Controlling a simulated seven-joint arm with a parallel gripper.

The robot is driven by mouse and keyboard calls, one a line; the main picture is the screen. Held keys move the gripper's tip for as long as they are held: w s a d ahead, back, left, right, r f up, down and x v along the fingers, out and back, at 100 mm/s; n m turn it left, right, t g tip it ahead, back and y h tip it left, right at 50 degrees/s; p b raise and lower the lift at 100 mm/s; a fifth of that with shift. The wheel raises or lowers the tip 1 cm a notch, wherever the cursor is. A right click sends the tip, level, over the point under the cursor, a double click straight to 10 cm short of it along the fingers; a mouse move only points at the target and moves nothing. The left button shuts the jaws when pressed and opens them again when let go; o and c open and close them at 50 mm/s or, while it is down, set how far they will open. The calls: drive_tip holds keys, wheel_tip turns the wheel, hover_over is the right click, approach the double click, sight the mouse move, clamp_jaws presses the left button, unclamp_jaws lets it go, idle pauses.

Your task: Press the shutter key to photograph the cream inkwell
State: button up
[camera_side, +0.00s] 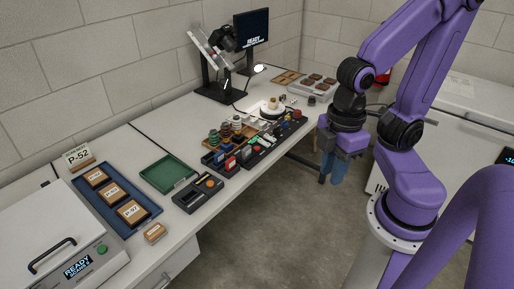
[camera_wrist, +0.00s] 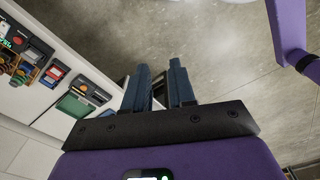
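A small cream-tan piece (camera_side: 272,102), which looks like the inkwell, stands on a round white stand (camera_side: 266,112) towards the far end of the bench in the side view. A camera (camera_side: 222,39) on a dark stand faces that area. Dark boxes with coloured keys line the bench's front edge, one with a red key (camera_side: 297,114); I cannot read which is the shutter key. My gripper (camera_side: 338,180) hangs off the bench's front edge, over the floor, fingers down. In the wrist view its blue fingers (camera_wrist: 160,68) stand apart with nothing between them.
A monitor (camera_side: 251,27) reading READY stands at the back. Spools (camera_side: 225,131), a green tray (camera_side: 169,173), a blue tray of labelled boxes (camera_side: 146,218) and a scanner (camera_side: 62,250) fill the bench. Bare floor (camera_side: 285,210) lies between the bench and my arm's base.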

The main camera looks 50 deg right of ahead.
clamp_jaws()
idle(1.4)
